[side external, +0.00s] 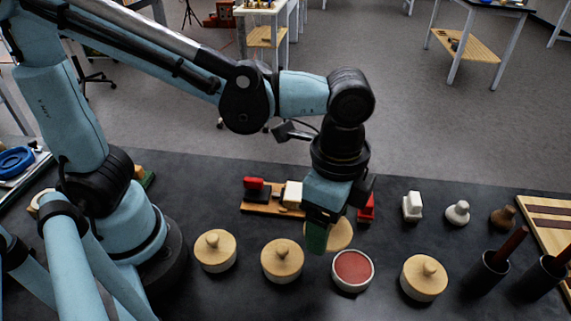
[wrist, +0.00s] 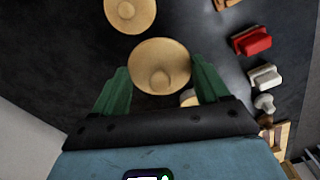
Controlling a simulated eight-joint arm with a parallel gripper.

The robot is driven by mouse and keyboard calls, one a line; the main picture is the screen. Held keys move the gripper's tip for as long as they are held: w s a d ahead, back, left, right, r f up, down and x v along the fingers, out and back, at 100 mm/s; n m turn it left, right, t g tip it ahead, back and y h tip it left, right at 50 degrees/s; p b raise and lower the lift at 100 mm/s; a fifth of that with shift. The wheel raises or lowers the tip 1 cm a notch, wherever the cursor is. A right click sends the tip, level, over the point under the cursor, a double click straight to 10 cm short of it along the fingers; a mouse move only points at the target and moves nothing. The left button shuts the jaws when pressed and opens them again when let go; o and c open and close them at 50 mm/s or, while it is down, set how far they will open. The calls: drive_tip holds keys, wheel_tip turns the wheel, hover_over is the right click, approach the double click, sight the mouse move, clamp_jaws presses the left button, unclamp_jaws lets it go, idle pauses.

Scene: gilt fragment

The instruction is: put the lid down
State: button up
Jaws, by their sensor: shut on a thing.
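A round pale wooden lid (side external: 342,234) is held in my gripper (side external: 318,236); part of it is hidden behind the green fingers in the side view. In the wrist view the lid (wrist: 160,55) with its round knob lies between the two green fingers (wrist: 160,78), which sit at its opposite sides. An open pot with a white rim and reddish contents (side external: 352,268) stands just in front of the lid in the side view. The lid appears raised above the dark table, apart from this pot; its exact height is hard to tell.
Similar lidded pots stand at the left (side external: 215,252), middle (side external: 282,262) and right (side external: 424,278). Behind are a wooden board with blocks (side external: 268,202), a red item (side external: 367,210) and small stamps (side external: 457,213). Dark holders (side external: 486,274) and a striped board (side external: 545,225) are at right.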

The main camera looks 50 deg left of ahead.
sight(312, 308)
drive_tip(key=s+d+f+m, duration=0.3)
drive_tip(key=s+d+m, duration=0.2)
drive_tip(key=s, duration=0.1)
drive_tip(key=shift+w+a+f, duration=0.1)
drive_tip(key=shift+f, duration=1.75)
drive_tip(key=shift+a+f, duration=0.1)
drive_tip(key=shift+f, duration=1.75)
drive_tip(key=shift+f, duration=0.1)
drive_tip(key=o, duration=0.7)
drive_tip(key=shift+o, duration=0.2)
